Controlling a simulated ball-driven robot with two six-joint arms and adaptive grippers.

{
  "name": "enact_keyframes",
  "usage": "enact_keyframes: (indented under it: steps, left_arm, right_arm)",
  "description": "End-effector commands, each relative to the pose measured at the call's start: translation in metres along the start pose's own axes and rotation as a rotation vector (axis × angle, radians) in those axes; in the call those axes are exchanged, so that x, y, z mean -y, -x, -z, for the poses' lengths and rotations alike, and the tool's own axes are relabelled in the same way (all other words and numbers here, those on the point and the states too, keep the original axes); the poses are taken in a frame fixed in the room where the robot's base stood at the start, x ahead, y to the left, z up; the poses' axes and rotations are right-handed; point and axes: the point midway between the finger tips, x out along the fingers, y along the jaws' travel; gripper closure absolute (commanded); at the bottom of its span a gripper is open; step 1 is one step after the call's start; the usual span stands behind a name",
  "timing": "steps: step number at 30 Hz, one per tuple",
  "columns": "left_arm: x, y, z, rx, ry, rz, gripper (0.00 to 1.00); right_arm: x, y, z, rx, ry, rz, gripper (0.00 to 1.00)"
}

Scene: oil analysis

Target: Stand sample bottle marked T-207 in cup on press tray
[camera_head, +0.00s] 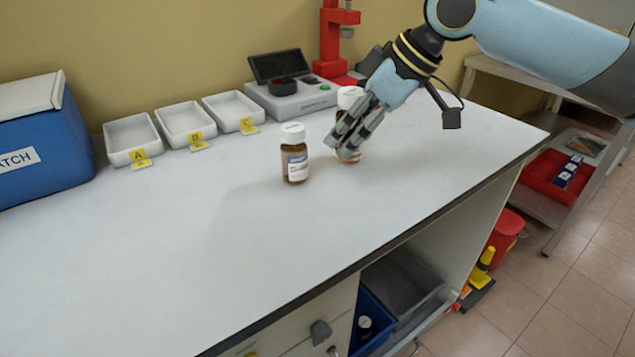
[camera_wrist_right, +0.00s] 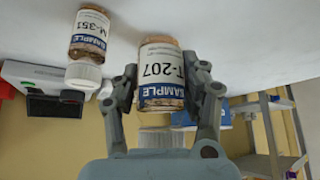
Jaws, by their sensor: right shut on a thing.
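The T-207 sample bottle (camera_wrist_right: 162,75) is amber glass with a white and blue label. It sits between the fingers of my right gripper (camera_head: 347,134), which is shut on it; the gripper also shows in the wrist view (camera_wrist_right: 163,95). In the head view the fingers partly hide the bottle, and its white cap (camera_head: 349,97) shows above them. It looks upright, at or just above the bench top. A second bottle (camera_head: 295,153), marked M-351 in the wrist view (camera_wrist_right: 89,35), stands apart, just left of it. I cannot clearly make out a cup on a press tray. My left gripper is not in view.
White trays (camera_head: 132,139) with yellow tags and a grey device (camera_head: 290,100) with a dark round piece line the back. A red stand (camera_head: 333,40) is behind. A blue box (camera_head: 40,140) is far left. A red tray (camera_head: 556,174) sits low right. The front bench is clear.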

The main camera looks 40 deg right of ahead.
Motion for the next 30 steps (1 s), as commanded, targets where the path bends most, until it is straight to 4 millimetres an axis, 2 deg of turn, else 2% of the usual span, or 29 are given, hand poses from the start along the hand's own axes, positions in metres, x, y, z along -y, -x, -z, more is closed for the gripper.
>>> enact_keyframes:
  steps: [6,12,16,22,30]
  left_arm:
    - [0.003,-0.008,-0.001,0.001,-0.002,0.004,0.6]
    - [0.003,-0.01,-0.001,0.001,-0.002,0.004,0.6]
    - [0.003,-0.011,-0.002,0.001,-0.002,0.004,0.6]
    - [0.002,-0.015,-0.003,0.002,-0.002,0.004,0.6]
    - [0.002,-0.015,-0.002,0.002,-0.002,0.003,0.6]
  right_arm:
    - [0.015,-0.032,0.015,-0.007,-0.004,0.005,0.91]
    - [0.021,-0.046,0.021,-0.002,0.0,0.001,0.91]
    - [0.022,-0.054,0.017,0.002,-0.001,0.001,0.91]
    - [0.022,-0.079,-0.001,0.003,-0.001,0.002,0.91]
    - [0.022,-0.081,-0.001,0.001,0.001,-0.001,0.91]
